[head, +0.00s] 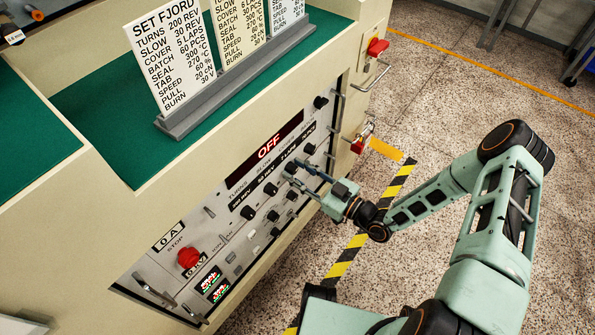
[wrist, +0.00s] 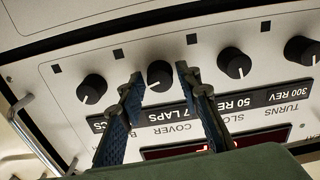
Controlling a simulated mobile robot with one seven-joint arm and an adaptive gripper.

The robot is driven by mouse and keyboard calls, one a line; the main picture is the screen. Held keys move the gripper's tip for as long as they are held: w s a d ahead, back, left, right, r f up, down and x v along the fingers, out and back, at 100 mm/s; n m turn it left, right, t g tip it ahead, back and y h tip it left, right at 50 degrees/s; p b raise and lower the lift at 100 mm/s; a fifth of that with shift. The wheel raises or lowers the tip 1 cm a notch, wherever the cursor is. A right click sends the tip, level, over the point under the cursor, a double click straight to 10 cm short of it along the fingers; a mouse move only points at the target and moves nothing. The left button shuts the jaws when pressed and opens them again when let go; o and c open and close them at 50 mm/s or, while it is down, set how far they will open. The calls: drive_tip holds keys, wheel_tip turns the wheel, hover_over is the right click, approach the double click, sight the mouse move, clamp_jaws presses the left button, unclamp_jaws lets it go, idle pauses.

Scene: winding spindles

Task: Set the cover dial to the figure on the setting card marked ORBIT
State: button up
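The cover dial is a round black knob with a white pointer line (wrist: 160,75), above the upside-down label COVER in the wrist view. Its readout window (wrist: 180,110) shows 7 LAPS. My gripper (wrist: 159,72) is open, one finger on each side of this knob; I cannot tell if they touch it. A setting card headed SET FJORD (head: 168,55) reads COVER 5 LAPS. Two more cards (head: 238,35) (head: 287,12) have their headings cut off, so I cannot see which is marked ORBIT.
Neighbouring knobs stand close by, batch (wrist: 92,88) and slow (wrist: 235,63). The panel display (head: 269,147) reads OFF. A red stop button (head: 189,257) sits lower left on the panel, and metal handles line its edges. Open speckled floor lies to the right.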

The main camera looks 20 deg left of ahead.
clamp_jaws()
drive_tip(key=shift+n, duration=0.3)
drive_tip(key=n+p, duration=0.1)
drive_tip(key=n, duration=0.4)
drive_tip(key=n+p, duration=0.1)
drive_tip(key=n, duration=0.4)
drive_tip(key=shift+n, duration=0.3)
drive_tip(key=n+p, duration=0.1)
drive_tip(key=n, duration=0.5)
drive_tip(key=shift+p, duration=0.4)
drive_tip(key=n+p, duration=0.1)
drive_tip(key=n, duration=0.5)
drive_tip(key=shift+f+n, duration=0.1)
drive_tip(key=shift+n, duration=0.3)
